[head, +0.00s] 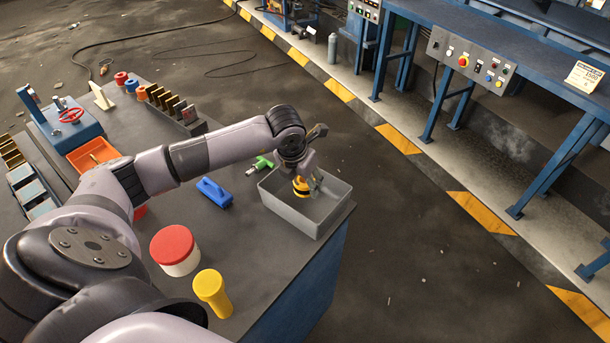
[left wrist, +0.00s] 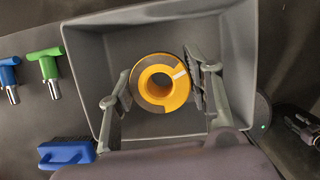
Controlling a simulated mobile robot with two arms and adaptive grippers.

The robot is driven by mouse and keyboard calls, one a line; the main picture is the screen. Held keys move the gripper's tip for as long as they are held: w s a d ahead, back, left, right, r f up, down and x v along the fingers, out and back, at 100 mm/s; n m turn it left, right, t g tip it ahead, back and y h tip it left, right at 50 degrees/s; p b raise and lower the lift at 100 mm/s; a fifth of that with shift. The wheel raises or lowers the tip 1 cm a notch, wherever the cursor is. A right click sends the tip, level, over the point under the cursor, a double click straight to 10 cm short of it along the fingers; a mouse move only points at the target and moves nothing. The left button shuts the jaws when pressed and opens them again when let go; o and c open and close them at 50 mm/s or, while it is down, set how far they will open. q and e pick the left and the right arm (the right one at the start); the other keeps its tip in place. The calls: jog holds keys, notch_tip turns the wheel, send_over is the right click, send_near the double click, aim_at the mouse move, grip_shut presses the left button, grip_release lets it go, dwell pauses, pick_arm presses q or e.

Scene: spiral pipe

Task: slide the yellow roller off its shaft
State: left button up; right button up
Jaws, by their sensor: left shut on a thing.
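The yellow roller (head: 301,187) is a short ring with dark bands, held in my left gripper (head: 308,184) over the grey bin. In the left wrist view the roller (left wrist: 180,92) shows its open bore facing the camera, with one finger on each side. The left gripper (left wrist: 158,84) is shut on it. The roller is within the bin's outline; I cannot tell whether it touches the floor of the bin. No shaft shows through the bore, and I cannot make out a shaft elsewhere. My right gripper is not in view.
The grey bin (head: 328,218) stands at the bench's right edge. An orange tray (head: 92,153) lies left.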

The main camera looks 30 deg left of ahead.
aim_at(307, 203)
pick_arm(q)
jog(key=shift+d+f+b, duration=0.1)
jog(key=shift+f+b, duration=0.2)
jog(key=shift+f, duration=0.35)
notch_tip(307, 203, down, 3)
jog(key=shift+f+b, duration=0.2)
jog(key=shift+b, duration=0.7)
jog(key=shift+f+b, duration=0.4)
jog(key=shift+f, duration=0.4)
jog(key=o, duration=1.2)
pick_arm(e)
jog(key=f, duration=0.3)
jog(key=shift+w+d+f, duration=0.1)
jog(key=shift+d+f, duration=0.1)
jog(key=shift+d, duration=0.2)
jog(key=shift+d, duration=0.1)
